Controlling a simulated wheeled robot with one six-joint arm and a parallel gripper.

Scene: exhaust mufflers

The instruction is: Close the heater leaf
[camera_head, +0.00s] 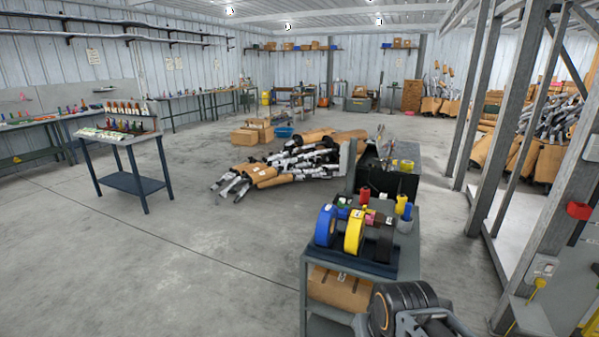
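I cannot make out a heater or its leaf for certain in the head view. At the right edge is a grey metal frame (562,190) with upright posts, and I cannot tell whether the leaf belongs to it. A dark, rounded part of my arm shows at the bottom, right of centre, in front of the grey cart. My gripper's fingertips do not show, so what they touch or hold is hidden.
A grey cart (313,258) carries blue tape (325,226), yellow tape (354,231) and bottles. Mufflers (290,165) lie piled on the floor behind it. A blue-legged workbench (138,186) stands at left.

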